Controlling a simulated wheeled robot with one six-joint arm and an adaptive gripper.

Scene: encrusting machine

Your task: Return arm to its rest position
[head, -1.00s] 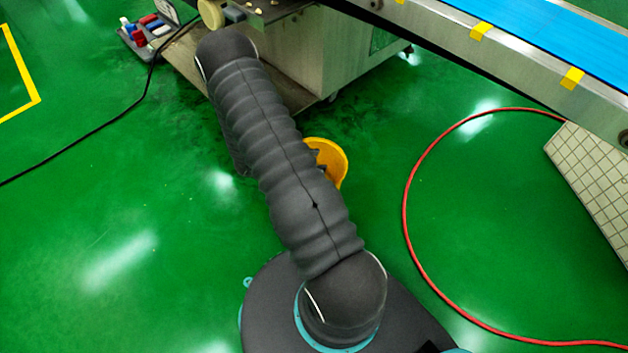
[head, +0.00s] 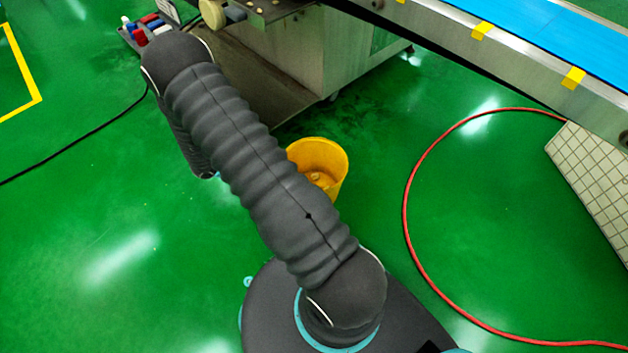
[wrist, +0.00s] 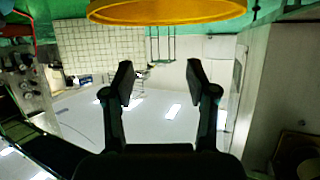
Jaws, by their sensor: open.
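My arm stretches from my base up and to the left in the head view, in a dark ribbed sleeve. Its far end bends down and hides my gripper in that view. In the wrist view my gripper (wrist: 159,85) is open, with two black fingers apart and nothing between them. A yellow bucket (head: 325,158) stands on the green floor just right of my arm in the head view. A yellow rim (wrist: 165,13) shows across the top of the wrist view, apart from the fingertips.
The steel machine (head: 290,55) stands behind my arm, with a blue conveyor belt (head: 545,32) at upper right. A red hose (head: 408,185) curves over the floor at right. A black cable (head: 75,147) lies at left. Open green floor lies at left.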

